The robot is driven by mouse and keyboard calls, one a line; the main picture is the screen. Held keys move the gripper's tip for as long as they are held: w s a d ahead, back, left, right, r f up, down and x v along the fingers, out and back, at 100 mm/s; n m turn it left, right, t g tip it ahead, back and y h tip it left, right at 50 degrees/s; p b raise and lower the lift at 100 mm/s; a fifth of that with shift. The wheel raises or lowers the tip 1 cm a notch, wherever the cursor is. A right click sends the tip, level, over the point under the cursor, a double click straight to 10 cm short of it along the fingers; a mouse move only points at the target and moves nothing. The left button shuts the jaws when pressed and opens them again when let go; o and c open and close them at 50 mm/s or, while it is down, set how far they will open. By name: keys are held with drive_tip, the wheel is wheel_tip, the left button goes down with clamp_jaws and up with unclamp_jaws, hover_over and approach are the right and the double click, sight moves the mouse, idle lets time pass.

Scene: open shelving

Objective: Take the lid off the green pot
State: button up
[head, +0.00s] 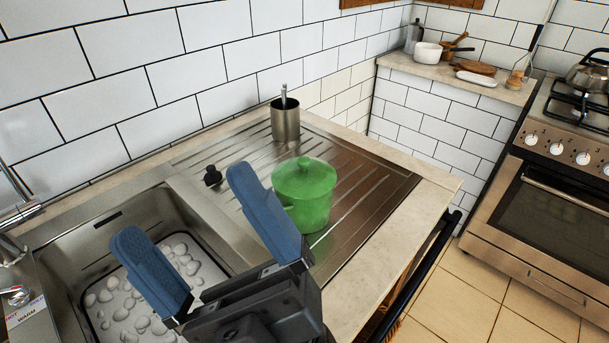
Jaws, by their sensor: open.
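The green pot (308,211) stands upright on the ribbed metal drainboard in the head view. Its green lid (304,176) sits on top, with a small round knob (304,162) at the centre. My gripper (186,212) has two blue fingers spread wide apart with nothing between them. It is to the left of the pot and nearer the camera, over the sink's right side. The right finger overlaps the pot's left edge in the picture; I cannot tell whether they touch. The pot's lower left side and part of its handle are hidden behind that finger.
A metal cup (285,124) with a utensil stands behind the pot near the tiled wall. A black stopper (212,176) lies left of the pot. The sink (75,231) holds a mat with pebble shapes. The drainboard right of the pot (372,185) is clear. A stove (549,190) stands far right.

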drive_tip(key=s+a+r+n+g+h, duration=0.1)
drive_tip(key=a+n+g, duration=0.5)
drive_tip(key=n+g, duration=0.6)
drive_tip(key=s+a+r+n+g+h, duration=0.2)
drive_tip(key=a+n+g, duration=0.4)
drive_tip(key=n+g, duration=0.65)
drive_tip(key=n+t+h, duration=0.4)
drive_tip(key=t+h, duration=0.6)
drive_tip(key=h, duration=1.2)
hover_over(304, 159)
drive_tip(key=f, duration=0.8)
drive_tip(key=shift+s+a+p, duration=0.1)
drive_tip(key=shift+a+p, duration=0.2)
drive_tip(key=shift+p, duration=0.1)
drive_tip(key=shift+d+f+p, duration=0.15)
drive_tip(key=shift+f+p, duration=0.25)
drive_tip(key=shift+f, duration=1.5)
drive_tip(key=shift+d+f+p, duration=0.15)
drive_tip(key=shift+f+p, duration=0.2)
drive_tip(key=shift+f, duration=1.7)
drive_tip(key=c, duration=1.1)
